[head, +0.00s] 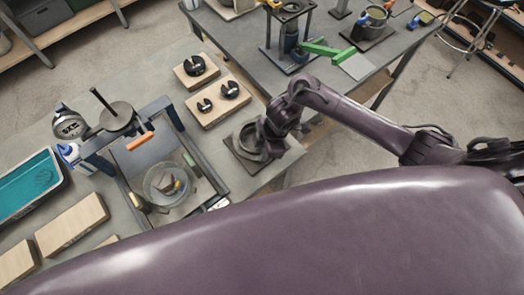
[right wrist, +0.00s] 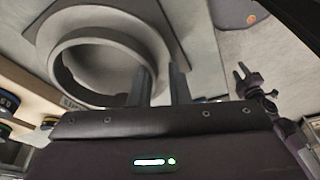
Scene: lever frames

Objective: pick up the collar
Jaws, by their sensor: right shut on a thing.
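The collar (head: 246,139) is a grey ring on a dark square plate at the right front corner of the near table. In the right wrist view the collar (right wrist: 98,36) shows as a thick round wall inside a wider flat grey ring. My right gripper (head: 262,143) reaches down at the collar's right side. In the right wrist view its two dark fingers (right wrist: 160,82) are close together at the collar's right wall, shut on it. The fingers partly hide the grip. I cannot tell whether the collar is lifted off.
A dark frame with a glass bowl (head: 167,184) stands left of the collar. A teal tray (head: 28,184) is at the far left. A second table (head: 235,30) stands behind, with a green-handled fixture (head: 322,50).

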